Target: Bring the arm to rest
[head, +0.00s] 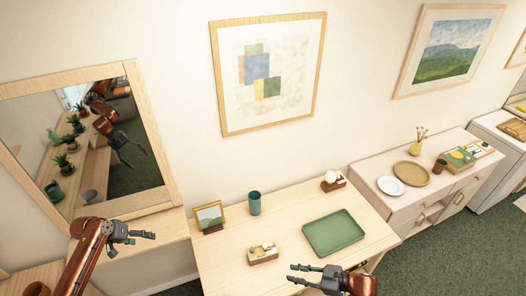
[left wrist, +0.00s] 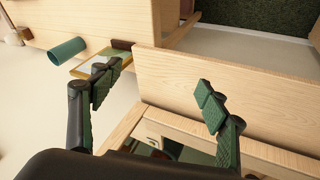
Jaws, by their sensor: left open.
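My left gripper (head: 134,245) is over the wooden surface below the mirror, left of the desk. Its copper-coloured arm comes up from the bottom left. In the left wrist view, the same gripper (left wrist: 158,92) has its two green-padded fingers spread wide with nothing between them. My right gripper (head: 290,274) is at the front edge of the desk, its fingers pointing left. A gap shows between its fingers and I see nothing held.
The desk (head: 290,208) holds a green tray (head: 347,232), a teal cup (head: 254,203), a small picture frame (head: 210,217) and a wooden block organizer (head: 262,253). A mirror (head: 150,205) leans at the left. A sideboard (head: 372,176) stands at the right.

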